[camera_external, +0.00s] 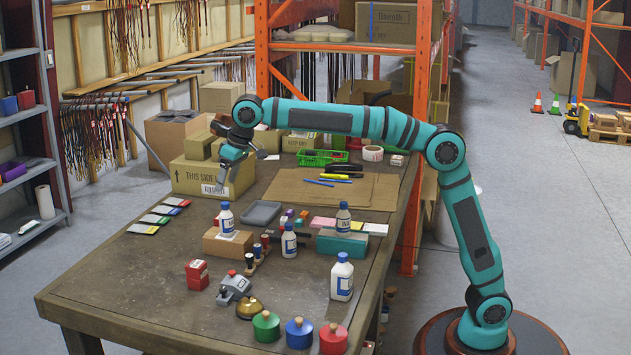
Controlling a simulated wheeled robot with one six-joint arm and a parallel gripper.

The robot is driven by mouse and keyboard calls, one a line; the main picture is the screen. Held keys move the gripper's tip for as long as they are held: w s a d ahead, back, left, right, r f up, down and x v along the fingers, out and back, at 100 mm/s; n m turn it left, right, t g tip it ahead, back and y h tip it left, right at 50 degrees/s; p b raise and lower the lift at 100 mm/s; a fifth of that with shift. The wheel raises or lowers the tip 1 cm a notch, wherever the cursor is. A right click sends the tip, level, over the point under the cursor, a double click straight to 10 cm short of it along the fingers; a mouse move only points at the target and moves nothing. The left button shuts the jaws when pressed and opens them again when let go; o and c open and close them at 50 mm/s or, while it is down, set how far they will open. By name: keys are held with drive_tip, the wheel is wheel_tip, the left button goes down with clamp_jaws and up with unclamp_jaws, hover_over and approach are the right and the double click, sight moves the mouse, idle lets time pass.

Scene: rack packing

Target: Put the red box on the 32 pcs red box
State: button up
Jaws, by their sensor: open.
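A red box (197,275) with small white markings stands on the left front part of the table; its print is too small to read, and I cannot tell whether it is one box or two stacked. A small white and red box (397,160) lies at the table's far right edge. I cannot make out a "32 pcs" label anywhere. My gripper (226,172) is open and appears empty, pointing down in front of the cardboard carton at the table's back left, far behind the red box.
The cardboard carton (190,178) carries smaller boxes. White bottles (342,278), a grey stapler-like item (234,287), a brass bell (250,308) and coloured knobbed weights (299,333) crowd the front right. Label cards (143,229) lie at left. The table's (120,285) left front is bare.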

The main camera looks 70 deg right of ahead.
drive_tip(key=s+d+r+t, duration=0.3)
drive_tip(key=s+d+r, duration=0.2)
drive_tip(key=s+d, duration=0.45)
drive_tip(key=s+d+r+t, duration=0.35)
drive_tip(key=s+d, duration=0.25)
drive_tip(key=s, duration=0.7)
drive_tip(key=s+d+f+t, duration=0.2)
drive_tip(key=s+d, duration=0.1)
drive_tip(key=s, duration=0.5)
drive_tip(key=s+d+f+t, duration=0.2)
drive_tip(key=s+d, duration=0.1)
drive_tip(key=s, duration=0.6)
drive_tip(key=s+d+f+t+h, duration=0.1)
drive_tip(key=s+d+f+t, duration=0.1)
drive_tip(key=s, duration=0.7)
drive_tip(key=shift+d+f+t, duration=0.25)
drive_tip(key=shift+d+t, duration=0.3)
drive_tip(key=shift+d, duration=0.05)
